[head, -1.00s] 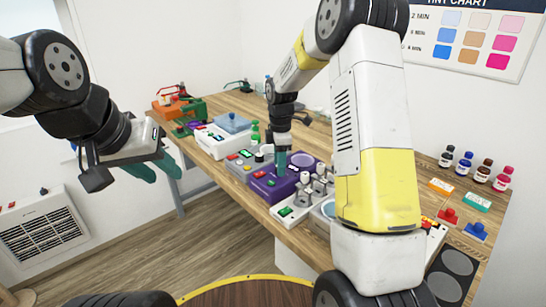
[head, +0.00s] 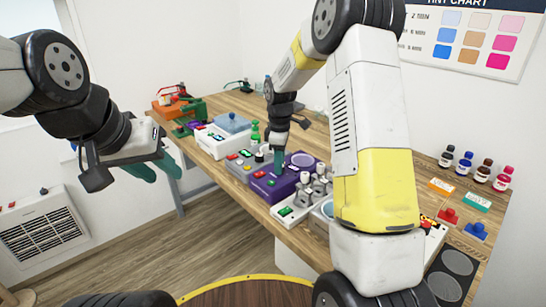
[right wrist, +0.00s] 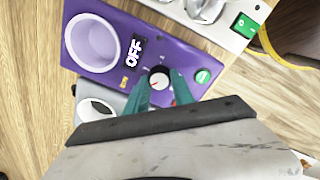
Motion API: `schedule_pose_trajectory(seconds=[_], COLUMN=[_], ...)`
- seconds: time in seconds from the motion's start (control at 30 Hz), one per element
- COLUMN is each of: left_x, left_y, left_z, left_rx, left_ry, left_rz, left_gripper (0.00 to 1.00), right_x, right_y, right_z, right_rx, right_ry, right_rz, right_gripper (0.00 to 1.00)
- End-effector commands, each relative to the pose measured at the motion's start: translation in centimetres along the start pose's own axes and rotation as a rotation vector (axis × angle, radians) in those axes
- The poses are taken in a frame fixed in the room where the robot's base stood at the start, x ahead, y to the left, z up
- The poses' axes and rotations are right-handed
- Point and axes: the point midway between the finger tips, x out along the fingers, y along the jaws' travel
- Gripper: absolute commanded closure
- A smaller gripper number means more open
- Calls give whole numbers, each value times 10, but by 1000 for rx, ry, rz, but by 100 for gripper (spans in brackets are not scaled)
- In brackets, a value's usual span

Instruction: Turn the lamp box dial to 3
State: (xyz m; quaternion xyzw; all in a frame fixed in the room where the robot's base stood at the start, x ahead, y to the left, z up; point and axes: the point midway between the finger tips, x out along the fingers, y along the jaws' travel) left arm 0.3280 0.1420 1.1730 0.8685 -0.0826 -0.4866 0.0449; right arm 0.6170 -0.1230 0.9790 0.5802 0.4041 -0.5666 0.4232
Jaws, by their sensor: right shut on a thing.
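The purple lamp box (head: 262,183) stands on the bench among other devices; it also shows in the right wrist view (right wrist: 188,57). It has a round pale recess, a display reading OFF and a green button (right wrist: 203,76). Its small dial (right wrist: 159,79), white-topped with a dark rim and a red mark, sits between the teal fingertips of my right gripper (right wrist: 160,88). That gripper is shut on the dial from both sides. In the head view my right gripper (head: 279,161) partly covers the box. My left gripper (head: 157,172) hangs empty and open, left of the bench.
A grey box with coloured buttons (head: 240,166) stands left of the purple box. A white device with metal parts and a green switch (head: 287,211) stands close on its right. Small bottles (head: 464,164) stand at the far right. The floor left of the bench is clear.

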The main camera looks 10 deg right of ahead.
Motion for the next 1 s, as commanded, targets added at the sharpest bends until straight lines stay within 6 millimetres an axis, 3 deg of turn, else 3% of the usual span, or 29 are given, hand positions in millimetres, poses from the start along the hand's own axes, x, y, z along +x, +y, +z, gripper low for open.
schedule_pose_trajectory(seconds=[1.0], left_x=[0], left_y=[0], left_z=[0], left_rx=[0], left_ry=[0], left_rz=[0], left_gripper=[64], right_x=[-1], right_y=[3], right_z=[0], right_rx=[965], right_ry=[-30], right_rz=[3], right_gripper=[100])
